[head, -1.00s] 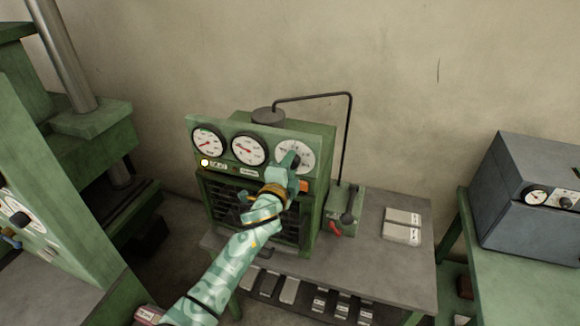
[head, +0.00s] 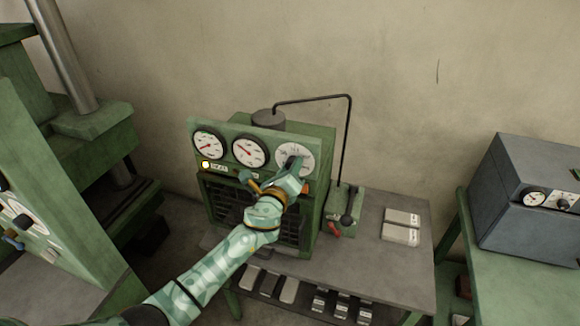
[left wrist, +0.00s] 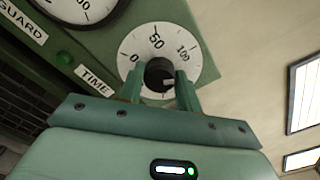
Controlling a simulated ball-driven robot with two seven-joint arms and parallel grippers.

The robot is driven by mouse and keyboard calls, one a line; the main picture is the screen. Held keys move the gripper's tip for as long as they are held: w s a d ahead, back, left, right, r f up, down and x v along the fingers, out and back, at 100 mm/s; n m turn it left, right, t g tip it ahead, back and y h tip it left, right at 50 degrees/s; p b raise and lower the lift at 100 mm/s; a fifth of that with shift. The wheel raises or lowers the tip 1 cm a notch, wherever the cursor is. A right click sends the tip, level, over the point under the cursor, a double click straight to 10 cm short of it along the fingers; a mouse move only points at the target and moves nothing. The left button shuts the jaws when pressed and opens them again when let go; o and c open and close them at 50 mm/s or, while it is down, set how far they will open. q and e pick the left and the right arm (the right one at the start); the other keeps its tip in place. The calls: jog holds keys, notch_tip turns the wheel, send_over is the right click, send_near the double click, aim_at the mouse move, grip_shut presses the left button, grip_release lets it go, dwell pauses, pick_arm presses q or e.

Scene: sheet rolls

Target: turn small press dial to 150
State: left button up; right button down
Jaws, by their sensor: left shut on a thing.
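The small press (head: 232,135) is a green cabinet on a grey-topped bench, with three round white faces along its top panel. The rightmost face is the dial (head: 283,152); in the left wrist view the white dial plate (left wrist: 204,62) shows 0, 50 and 100, and its other marks are hidden. My left gripper (head: 294,166) is at this dial. In the left wrist view its two fingers (left wrist: 160,85) stand either side of the black knob (left wrist: 158,70) and are shut on it. A small light mark shows on the knob's lower right. My right gripper is not in view.
A red-handled lever unit (head: 345,208) stands right of the press. Two pale blocks (head: 401,227) lie on the bench's right side. A larger green press (head: 75,150) is at left, and a grey box (head: 530,190) is on a green table at right.

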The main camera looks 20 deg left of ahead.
pick_arm(q)
jog(key=m+p, duration=0.1)
jog(key=m, duration=0.5)
jog(key=shift+r+p, duration=0.2)
jog(key=shift+p, duration=0.2)
jog(key=shift+m, duration=0.3)
jog(key=o, duration=0.8)
jog(key=shift+c, duration=0.2)
jog(key=shift+o, duration=1.2)
jog(key=shift+w+f, duration=0.15)
jog(key=s, duration=1.6)
jog(key=shift+s+a, duration=0.2)
jog(key=shift+a, duration=0.05)
